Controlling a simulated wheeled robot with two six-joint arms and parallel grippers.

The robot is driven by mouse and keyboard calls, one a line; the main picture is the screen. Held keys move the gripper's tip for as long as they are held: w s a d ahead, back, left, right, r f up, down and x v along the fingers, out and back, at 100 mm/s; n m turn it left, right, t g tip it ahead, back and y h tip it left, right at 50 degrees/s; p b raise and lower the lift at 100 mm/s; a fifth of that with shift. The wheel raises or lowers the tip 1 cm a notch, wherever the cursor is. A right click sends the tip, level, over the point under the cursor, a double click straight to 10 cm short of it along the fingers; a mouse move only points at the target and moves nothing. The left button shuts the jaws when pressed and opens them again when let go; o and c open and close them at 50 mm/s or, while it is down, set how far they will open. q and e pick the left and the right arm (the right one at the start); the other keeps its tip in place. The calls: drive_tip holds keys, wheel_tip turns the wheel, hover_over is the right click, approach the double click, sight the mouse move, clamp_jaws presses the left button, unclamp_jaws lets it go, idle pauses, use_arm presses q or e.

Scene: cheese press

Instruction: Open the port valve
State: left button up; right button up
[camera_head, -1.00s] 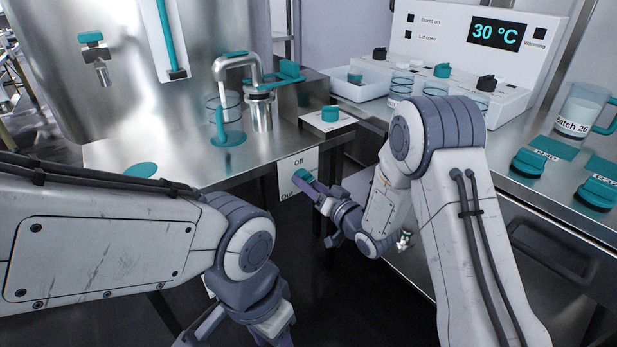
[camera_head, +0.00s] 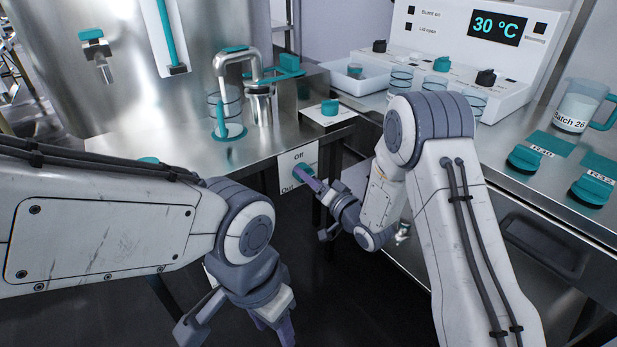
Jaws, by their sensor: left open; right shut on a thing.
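A white panel (camera_head: 291,158) marked "Off" and "Out" is on the front edge of the left steel table. It carries a teal knob (camera_head: 302,170). My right gripper (camera_head: 312,181) is at this panel, shut on the knob; its fingers partly cover the knob. A teal-handled tap (camera_head: 96,50) is on the steel tank at upper left. A bent steel pipe (camera_head: 237,55) with a teal lever (camera_head: 289,66) rises over the table. No label shows which is the port valve. My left gripper (camera_head: 238,333) is open and empty at the bottom, its tips near the frame edge.

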drive_tip(key=o, duration=1.4)
drive_tip(key=shift+c, duration=0.2)
drive_tip(key=p+v, duration=0.2)
drive_tip(key=v, duration=0.8)
drive_tip(key=shift+s+d, duration=0.2)
